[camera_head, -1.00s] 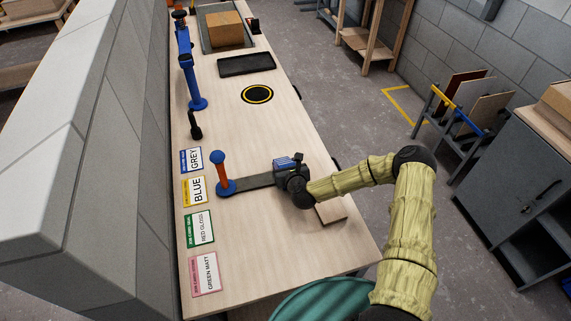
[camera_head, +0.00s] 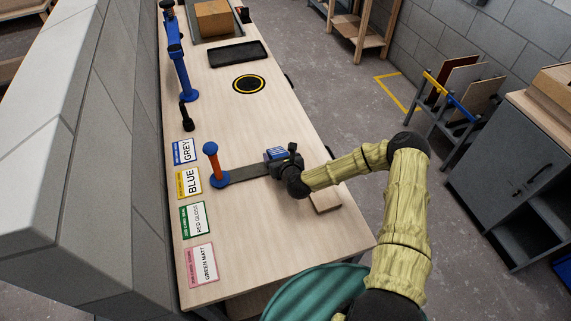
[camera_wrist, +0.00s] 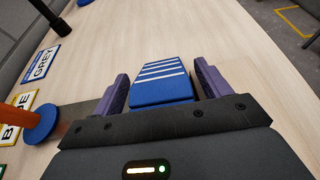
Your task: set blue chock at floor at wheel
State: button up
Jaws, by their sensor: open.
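The blue chock (camera_wrist: 160,84) has white stripes on its upper face and lies on the pale wooden bench. In the wrist view it sits between the two purple fingers of my gripper (camera_wrist: 161,88), which is open around it with a small gap on the right. In the head view the chock (camera_head: 276,154) shows just beyond my gripper (camera_head: 283,160), partly hidden by it. No wheel that I can make out is in view.
An orange post on a blue base (camera_head: 214,165) stands left of my gripper, with a dark flat bar running from it. Label cards (camera_head: 187,183) line the bench's left edge. Bare floor (camera_head: 350,110) is to the right.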

jog(key=b+v, duration=0.2)
jog(key=v, duration=0.9)
jog(key=shift+s, duration=0.15)
jog(key=shift+s+a+n+y, duration=0.2)
jog(key=shift+a+n+y, duration=0.1)
jog(key=shift+n, duration=0.6)
jog(key=s+n+g, duration=0.1)
jog(key=n, duration=0.2)
jog(key=s+n+g+y, duration=0.1)
jog(key=n, duration=0.2)
jog(key=s+a+n+g, duration=0.1)
jog(key=n+g, duration=0.1)
jog(key=n, duration=0.2)
jog(key=shift+s+f, duration=0.2)
jog(key=s+d+r+n+g+h, duration=0.2)
jog(key=s+d+r+n, duration=0.4)
jog(key=r+n, duration=0.3)
jog(key=s+d+r+n+g+h, duration=0.3)
jog(key=s+d+r+n, duration=0.4)
jog(key=n, duration=0.5)
notch_tip(320, 180, up, 2)
jog(key=s+g, duration=0.1)
jog(key=s, duration=0.1)
jog(key=shift+s, duration=0.3)
